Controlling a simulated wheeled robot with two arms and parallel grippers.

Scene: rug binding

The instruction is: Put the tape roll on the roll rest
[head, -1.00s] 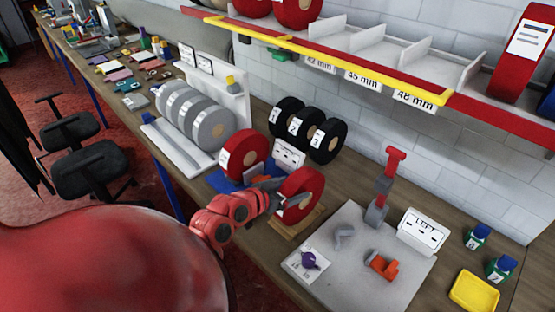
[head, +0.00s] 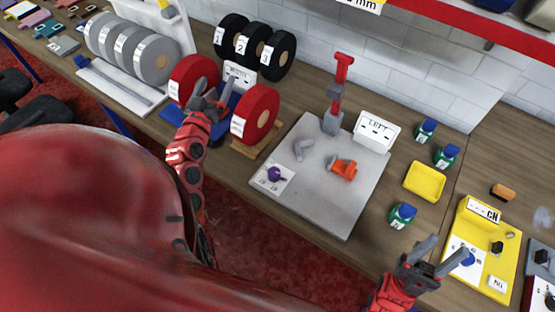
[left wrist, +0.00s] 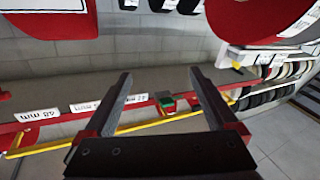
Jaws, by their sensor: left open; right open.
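One red tape roll (head: 256,112) with a white label stands upright on a low wooden rest (head: 243,148), which shows under it. A second red roll (head: 190,75) stands to the left, by a blue stand (head: 172,114). My left gripper (head: 213,92) is open and empty between the two rolls, apart from the right one as far as I can tell. In the left wrist view its open jaws (left wrist: 160,98) have nothing between them, and parts of red rolls (left wrist: 250,20) show at the top. My right gripper (head: 441,255) is open and empty at the lower right.
A grey plate (head: 325,200) with a red-handled tool (head: 338,90) and orange clamp (head: 342,168) lies right of the rest. Grey rolls (head: 155,55) stand left, black rolls (head: 255,45) behind. Bottles (head: 402,214), a yellow tray (head: 425,181) and a yellow device (head: 485,245) are at right.

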